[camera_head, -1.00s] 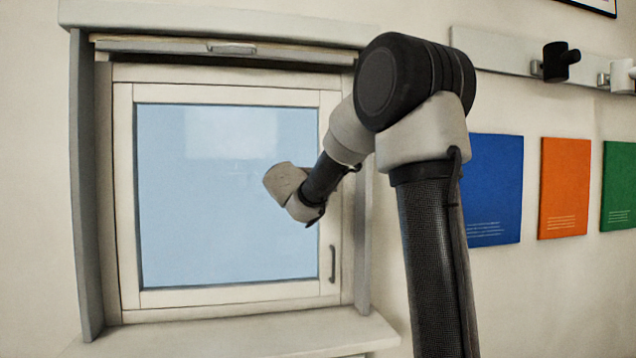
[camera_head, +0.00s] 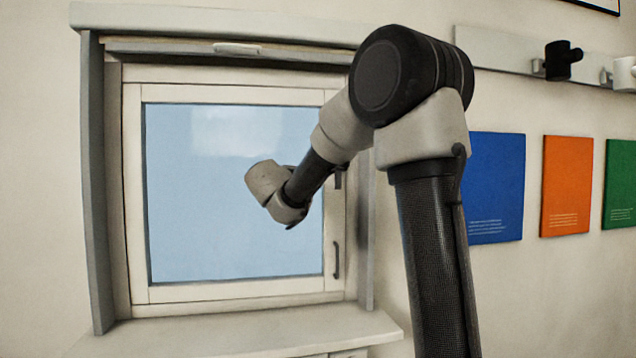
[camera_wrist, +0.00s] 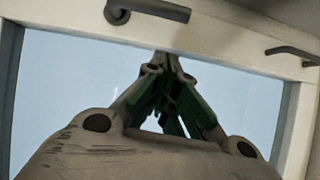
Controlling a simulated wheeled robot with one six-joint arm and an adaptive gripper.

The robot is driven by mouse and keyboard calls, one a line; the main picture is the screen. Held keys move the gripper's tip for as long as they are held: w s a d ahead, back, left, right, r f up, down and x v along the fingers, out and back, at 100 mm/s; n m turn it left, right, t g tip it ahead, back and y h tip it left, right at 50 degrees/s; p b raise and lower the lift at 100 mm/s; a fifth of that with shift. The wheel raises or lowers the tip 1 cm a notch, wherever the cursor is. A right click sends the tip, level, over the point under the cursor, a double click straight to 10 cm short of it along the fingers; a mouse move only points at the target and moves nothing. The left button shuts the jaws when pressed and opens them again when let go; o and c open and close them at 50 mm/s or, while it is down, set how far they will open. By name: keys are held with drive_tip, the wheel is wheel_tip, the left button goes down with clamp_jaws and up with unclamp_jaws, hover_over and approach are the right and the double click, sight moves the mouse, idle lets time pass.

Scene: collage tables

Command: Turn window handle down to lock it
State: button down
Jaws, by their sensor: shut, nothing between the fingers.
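The window (camera_head: 235,185) has a white frame around a pale blue pane. A dark lower handle (camera_head: 336,260) stands upright on the right side of its frame. A dark upper handle (camera_head: 338,180) is partly hidden behind my arm. In the wrist view, one grey handle (camera_wrist: 155,10) with a round base is at the top edge, and another handle (camera_wrist: 293,52) is at the right; both are on the frame. My gripper (camera_wrist: 165,58) is shut and empty, its tips overlapping the frame's edge below the first handle, apart from both handles. The fingers are hidden in the head view.
A sill (camera_head: 240,332) runs below the window, and a grey side casing (camera_head: 95,190) stands at its left. A rail (camera_head: 500,50) with a black mug (camera_head: 562,61) and blue (camera_head: 495,188), orange (camera_head: 567,187) and green panels (camera_head: 619,185) are on the wall to the right.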

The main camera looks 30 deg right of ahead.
drive_tip(key=v, duration=0.7)
drive_tip(key=shift+f, duration=0.15)
drive_tip(key=shift+w, duration=0.1)
drive_tip(key=s+d+f+m+g+y, duration=0.1)
drive_tip(key=s+d+f+g+y, duration=0.25)
drive_tip(key=s+f, duration=0.5)
drive_tip(key=s+d+f+m+g+y, duration=0.1)
drive_tip(key=s+d+f+g+y, duration=0.1)
drive_tip(key=s+f+g, duration=0.5)
drive_tip(key=s+a+f+m+t+y, duration=0.2)
drive_tip(key=s+a+y, duration=0.2)
drive_tip(key=s, duration=0.5)
drive_tip(key=s+a+f+m+t+y, duration=0.1)
drive_tip(key=s+a+f+m+y, duration=0.2)
drive_tip(key=s, duration=0.7)
drive_tip(key=shift+s+a+f+t+y, duration=0.15)
drive_tip(key=shift+a+t+y, duration=0.2)
drive_tip(key=shift+y, duration=0.1)
